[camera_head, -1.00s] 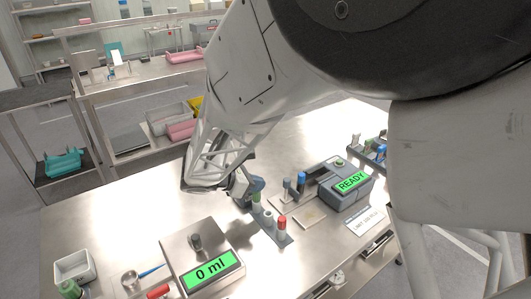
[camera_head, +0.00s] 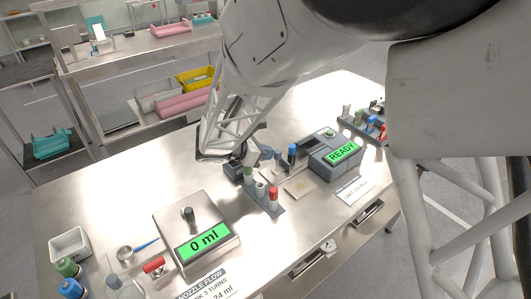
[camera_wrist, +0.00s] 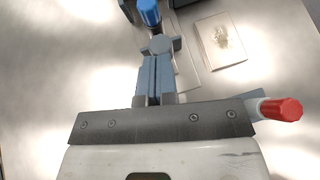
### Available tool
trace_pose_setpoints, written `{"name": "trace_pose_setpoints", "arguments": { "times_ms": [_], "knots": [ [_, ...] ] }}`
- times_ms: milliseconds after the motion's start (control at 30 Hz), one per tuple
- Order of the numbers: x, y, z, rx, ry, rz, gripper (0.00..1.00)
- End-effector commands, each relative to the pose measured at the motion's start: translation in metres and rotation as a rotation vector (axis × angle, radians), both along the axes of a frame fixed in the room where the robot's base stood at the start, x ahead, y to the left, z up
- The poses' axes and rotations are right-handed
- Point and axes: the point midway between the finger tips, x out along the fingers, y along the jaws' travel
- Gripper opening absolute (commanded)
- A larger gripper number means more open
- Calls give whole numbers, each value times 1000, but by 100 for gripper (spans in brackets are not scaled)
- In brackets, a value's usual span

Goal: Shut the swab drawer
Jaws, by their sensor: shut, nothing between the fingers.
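Two drawer fronts with bar handles show under the table's front edge in the head view: one near the bottom middle (camera_head: 307,263) and one farther right (camera_head: 368,213). I cannot read which is the swab drawer, nor tell how far either stands open. My gripper (camera_head: 257,157) is above the tabletop, behind the rack of capped tubes and well back from both drawer fronts. In the wrist view my gripper's blue-grey fingers (camera_wrist: 155,78) are together and empty. No drawer shows in the wrist view.
A tube rack (camera_head: 268,200) with a red-capped tube (camera_head: 273,193) stands between my gripper and the front edge. The READY device (camera_head: 335,153) is to the right, the 0 ml scale (camera_head: 195,225) to the left. Bare tabletop (camera_head: 120,205) lies at left.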

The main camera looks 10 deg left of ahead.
Motion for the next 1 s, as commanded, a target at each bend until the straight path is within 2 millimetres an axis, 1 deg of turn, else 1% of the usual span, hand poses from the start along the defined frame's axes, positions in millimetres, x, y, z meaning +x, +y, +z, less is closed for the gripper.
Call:
{"name": "trace_pose_setpoints", "arguments": {
  "times_ms": [167, 267, 800, 1000],
  "knots": [
    [2, -2, 0, 0, 0, -1, 0],
    [7, -7, 0, 0, 0, -2, 0],
    [58, -57, 0, 0, 0, -2, 0],
    [66, -66, 0, 0, 0, -1, 0]
  ]
}}
